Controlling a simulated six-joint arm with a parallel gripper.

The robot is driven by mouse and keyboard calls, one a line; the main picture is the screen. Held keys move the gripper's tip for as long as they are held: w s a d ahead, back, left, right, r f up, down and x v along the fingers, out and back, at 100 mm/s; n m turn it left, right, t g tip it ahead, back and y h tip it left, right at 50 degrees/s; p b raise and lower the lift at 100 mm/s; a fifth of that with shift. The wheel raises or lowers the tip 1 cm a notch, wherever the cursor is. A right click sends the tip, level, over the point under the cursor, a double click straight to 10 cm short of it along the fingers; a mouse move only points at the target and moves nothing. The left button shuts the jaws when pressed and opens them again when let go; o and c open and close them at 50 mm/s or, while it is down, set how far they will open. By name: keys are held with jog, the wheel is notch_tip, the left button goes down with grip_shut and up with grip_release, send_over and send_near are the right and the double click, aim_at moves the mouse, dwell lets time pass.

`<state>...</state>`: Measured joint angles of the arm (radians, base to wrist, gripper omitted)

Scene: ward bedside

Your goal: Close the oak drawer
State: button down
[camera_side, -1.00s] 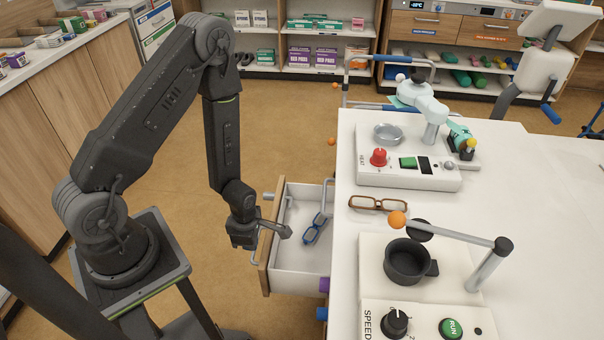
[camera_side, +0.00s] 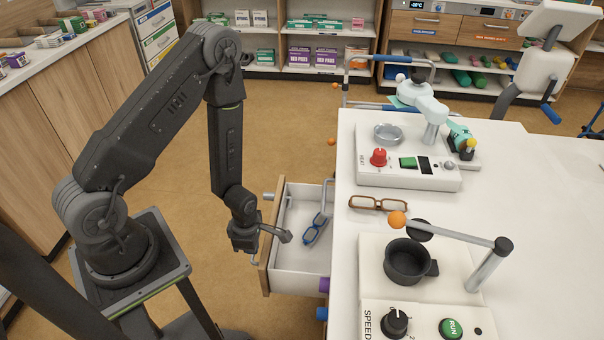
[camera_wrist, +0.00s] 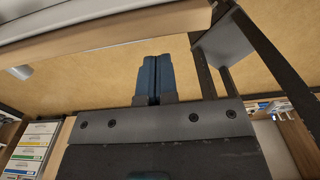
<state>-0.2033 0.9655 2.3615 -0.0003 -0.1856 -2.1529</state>
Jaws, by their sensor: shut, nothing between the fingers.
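The oak drawer (camera_side: 264,262) stands pulled out from the left side of the white table, its pale wooden front facing my arm. Its white inside holds blue glasses (camera_side: 315,228). My gripper (camera_side: 284,236) is at the drawer's front, with a finger tip reaching over the top edge in the side view. I cannot tell whether it touches the front. In the wrist view, my gripper's two blue fingers (camera_wrist: 154,72) are together with nothing between them. A wooden edge (camera_wrist: 130,35), likely the drawer front, crosses the top of that view.
The white table (camera_side: 540,200) carries a heater unit (camera_side: 410,177), brown glasses (camera_side: 378,203) and a stirrer with a dark pot (camera_side: 405,262). Floor is clear behind the drawer.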

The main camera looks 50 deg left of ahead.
jog(key=shift+f, duration=1.9)
jog(key=shift+w+d, duration=3.5)
jog(key=shift+s+a+r, duration=1)
jog(key=shift+s+a, duration=0.1)
